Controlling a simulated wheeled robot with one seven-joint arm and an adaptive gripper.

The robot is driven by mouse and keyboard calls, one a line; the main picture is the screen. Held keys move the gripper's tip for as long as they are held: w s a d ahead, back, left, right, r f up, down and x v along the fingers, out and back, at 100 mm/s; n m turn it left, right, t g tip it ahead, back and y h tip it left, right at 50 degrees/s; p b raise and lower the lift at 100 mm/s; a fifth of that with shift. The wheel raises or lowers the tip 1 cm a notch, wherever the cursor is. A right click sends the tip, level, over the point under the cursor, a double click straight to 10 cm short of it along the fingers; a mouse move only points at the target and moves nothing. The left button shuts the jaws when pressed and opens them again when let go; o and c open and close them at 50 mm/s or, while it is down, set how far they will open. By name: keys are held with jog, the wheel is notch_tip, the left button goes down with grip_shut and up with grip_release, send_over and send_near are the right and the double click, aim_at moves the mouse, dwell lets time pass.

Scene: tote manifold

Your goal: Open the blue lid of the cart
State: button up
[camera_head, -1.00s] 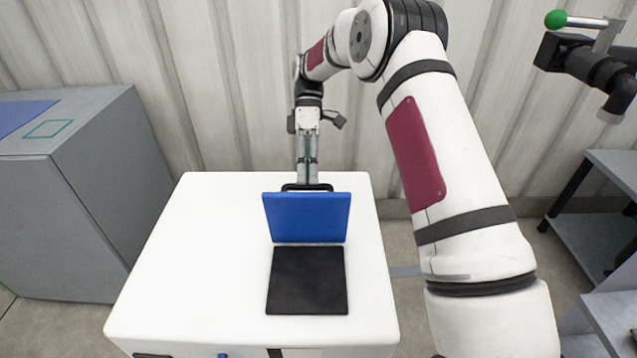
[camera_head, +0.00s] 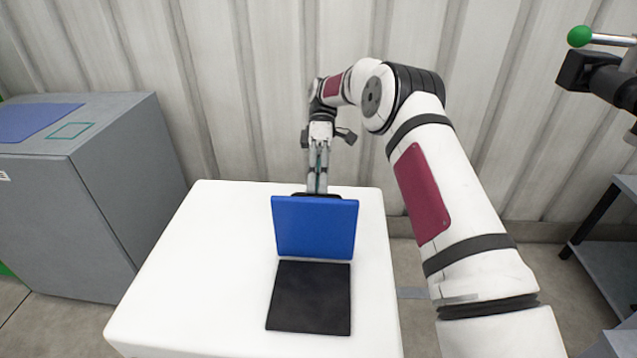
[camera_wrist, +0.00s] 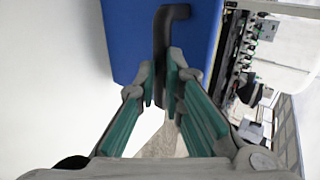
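The blue lid (camera_head: 315,227) stands raised, roughly upright, on the white cart (camera_head: 190,265), with its inner face toward the head camera. In front of its lower edge is the black square opening (camera_head: 310,298) in the cart top. My gripper (camera_head: 317,190) is behind the lid's upper edge, at the black handle (camera_head: 318,195). In the wrist view the handle (camera_wrist: 163,35) runs between my gripper's green-padded fingers (camera_wrist: 164,88), which look closed on it. The blue lid (camera_wrist: 128,40) fills the top there. The finger contact is partly hidden in the head view.
A grey cabinet (camera_head: 75,215) with a blue top panel stands left of the cart. A corrugated wall (camera_head: 230,90) is close behind. Grey shelving (camera_head: 605,240) and a black fixture with a green knob (camera_head: 580,37) are at the right. The cart top around the lid is bare.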

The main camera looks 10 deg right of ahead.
jog(key=o, duration=0.7)
notch_tip(320, 180, down, 3)
jog(key=shift+s+r, duration=0.1)
jog(key=shift+s, duration=0.05)
jog(key=shift+c, duration=0.5)
jog(key=shift+r, duration=0.1)
jog(key=shift+c, duration=0.2)
